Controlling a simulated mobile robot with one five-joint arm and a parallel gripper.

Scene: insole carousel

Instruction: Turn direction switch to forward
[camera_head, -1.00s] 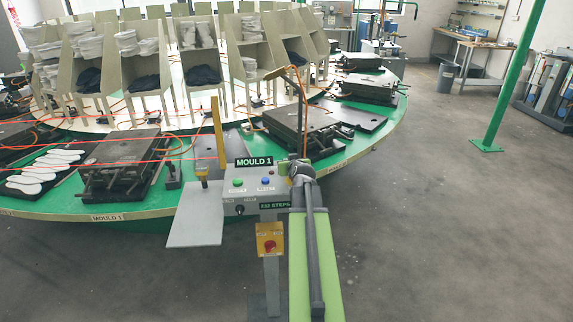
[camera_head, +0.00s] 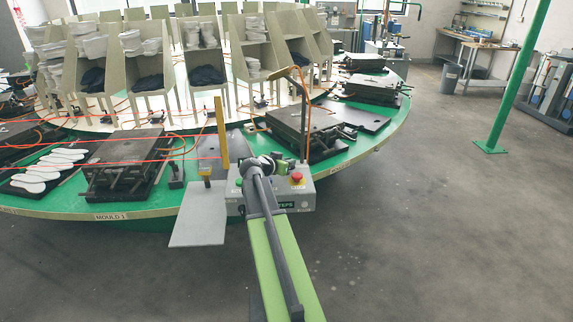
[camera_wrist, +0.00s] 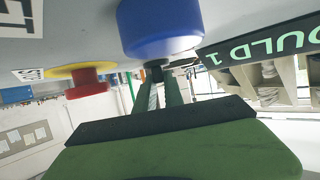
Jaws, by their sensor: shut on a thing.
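The grey control box (camera_head: 303,200) stands at the front edge of the round carousel in the head view. My gripper (camera_head: 277,163) is at the box's upper side. In the wrist view my gripper (camera_wrist: 160,84) reaches just past a blue button (camera_wrist: 160,30). Its fingers are shut on a small dark piece (camera_wrist: 154,73), apparently the direction switch's knob, mostly hidden behind the button and fingers. Which way the switch points cannot be told.
A red emergency button (camera_head: 296,178) on the box is right beside my arm; it also shows in the wrist view (camera_wrist: 90,82). A yellow post (camera_head: 221,132) and a grey plate (camera_head: 199,215) are left of the box.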

